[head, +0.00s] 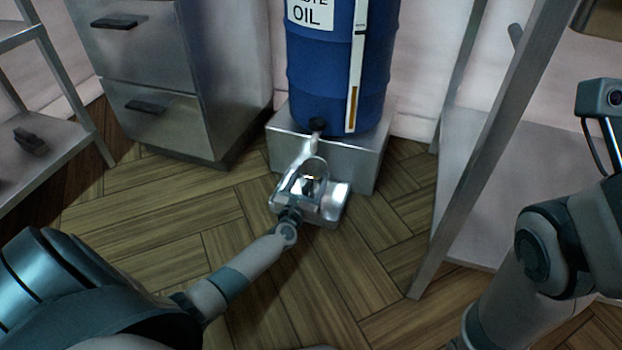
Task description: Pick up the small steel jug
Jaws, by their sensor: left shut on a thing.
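The small steel jug (334,201) is in the middle of the head view, in front of the steel block under the blue drum. Its shiny body shows partly beside and behind my gripper. My left gripper (308,186) reaches in from the lower left and is shut on the jug. The fingers hide part of the jug, and I cannot tell whether its base touches the floor. My right arm shows at the right edge, but its gripper fingers do not show.
The blue waste oil drum (322,80) stands on a steel block (362,160), with a tap (317,126) low at its front. A steel drawer cabinet (160,75) is at left, with a shelf rack (45,160) beside it. A steel table leg (462,175) stands at right.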

